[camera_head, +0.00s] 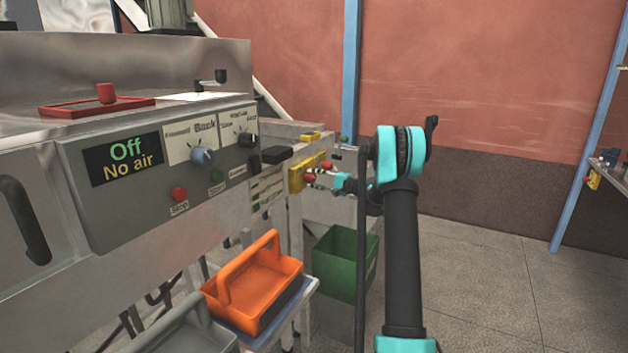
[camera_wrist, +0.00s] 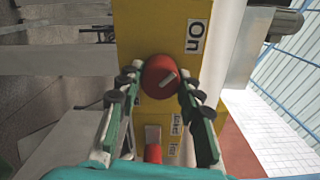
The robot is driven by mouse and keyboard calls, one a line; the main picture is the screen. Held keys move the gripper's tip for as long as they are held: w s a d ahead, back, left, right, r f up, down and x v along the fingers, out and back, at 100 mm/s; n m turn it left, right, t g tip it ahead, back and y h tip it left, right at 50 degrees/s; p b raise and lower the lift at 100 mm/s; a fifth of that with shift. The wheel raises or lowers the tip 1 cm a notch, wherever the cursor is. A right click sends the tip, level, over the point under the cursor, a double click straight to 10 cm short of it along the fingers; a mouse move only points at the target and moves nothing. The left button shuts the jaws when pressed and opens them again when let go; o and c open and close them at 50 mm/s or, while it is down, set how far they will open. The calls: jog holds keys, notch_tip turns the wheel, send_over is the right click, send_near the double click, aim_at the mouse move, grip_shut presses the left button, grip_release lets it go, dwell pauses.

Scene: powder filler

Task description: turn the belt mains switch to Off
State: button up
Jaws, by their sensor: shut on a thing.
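A yellow switch box (camera_head: 296,180) is mounted at the right end of the machine in the head view, with small red knobs on its face. It also fills the middle of the wrist view (camera_wrist: 160,30). A round red knob (camera_wrist: 158,74) with a pale slanted mark sits on it, close to an "On" label (camera_wrist: 195,36). My gripper (camera_wrist: 162,84) is shut on this red knob, with a finger on either side. In the head view my gripper (camera_head: 322,178) reaches the box from the right. I cannot read which switch this is.
A second red part (camera_wrist: 153,153) and a small label (camera_wrist: 175,124) lie below the held knob. A control panel (camera_head: 150,200) reads "Off, No air". An orange carrier (camera_head: 262,300) and a green bin (camera_head: 340,262) stand below the box. Open floor lies right.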

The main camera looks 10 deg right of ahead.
dwell(0.4)
jog(key=o, duration=1.1)
jog(key=shift+o, duration=0.2)
jog(key=shift+d, duration=0.1)
jog(key=v, duration=1.2)
